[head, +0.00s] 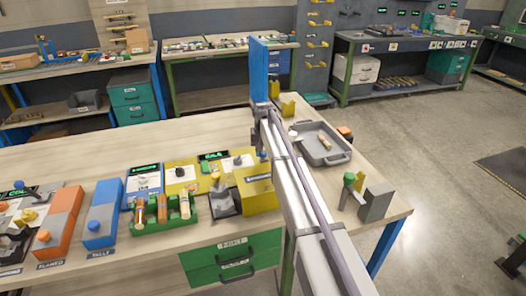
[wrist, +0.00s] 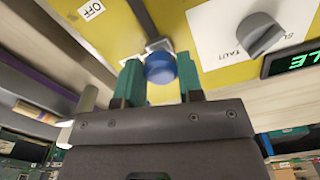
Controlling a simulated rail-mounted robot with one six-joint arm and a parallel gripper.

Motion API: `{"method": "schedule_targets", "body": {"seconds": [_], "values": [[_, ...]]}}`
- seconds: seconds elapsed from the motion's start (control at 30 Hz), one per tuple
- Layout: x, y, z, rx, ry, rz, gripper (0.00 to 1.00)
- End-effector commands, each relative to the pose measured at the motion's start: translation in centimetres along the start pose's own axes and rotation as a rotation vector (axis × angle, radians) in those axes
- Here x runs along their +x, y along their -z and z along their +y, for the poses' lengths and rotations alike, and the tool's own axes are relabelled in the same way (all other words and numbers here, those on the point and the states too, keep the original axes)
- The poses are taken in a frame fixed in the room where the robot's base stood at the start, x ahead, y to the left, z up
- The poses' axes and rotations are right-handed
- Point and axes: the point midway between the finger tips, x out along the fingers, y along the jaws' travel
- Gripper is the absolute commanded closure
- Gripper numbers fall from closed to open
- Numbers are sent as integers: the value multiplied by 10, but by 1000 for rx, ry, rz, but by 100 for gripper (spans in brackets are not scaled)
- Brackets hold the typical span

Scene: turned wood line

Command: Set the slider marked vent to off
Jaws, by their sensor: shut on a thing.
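In the wrist view a round blue knob (wrist: 160,68) sits on a yellow panel (wrist: 200,95), at the end of a dark slot (wrist: 143,18) that runs up out of the frame. A white OFF label (wrist: 91,10) lies left of the slot, farther up it than the knob. My gripper (wrist: 160,82) has its teal fingers on either side of the knob and is shut on it. No vent marking is readable. In the head view my arm hides the gripper.
A grey dial (wrist: 258,36) on a white plate and a green-lit display (wrist: 292,60) are right of the knob. In the head view, a green rack (head: 163,224) stands left of my arm, and a grey tray (head: 322,145) lies to its right.

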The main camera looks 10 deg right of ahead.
Motion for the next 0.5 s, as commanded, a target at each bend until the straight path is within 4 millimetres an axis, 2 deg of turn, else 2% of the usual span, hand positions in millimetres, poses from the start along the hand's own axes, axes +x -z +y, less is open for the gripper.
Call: {"method": "schedule_targets", "body": {"seconds": [0.3,0.4,0.5], "values": [[0,-60,16,0,0,0,100],[0,-70,18,0,0,0,100],[0,-71,19,-1,0,-1,100]]}}
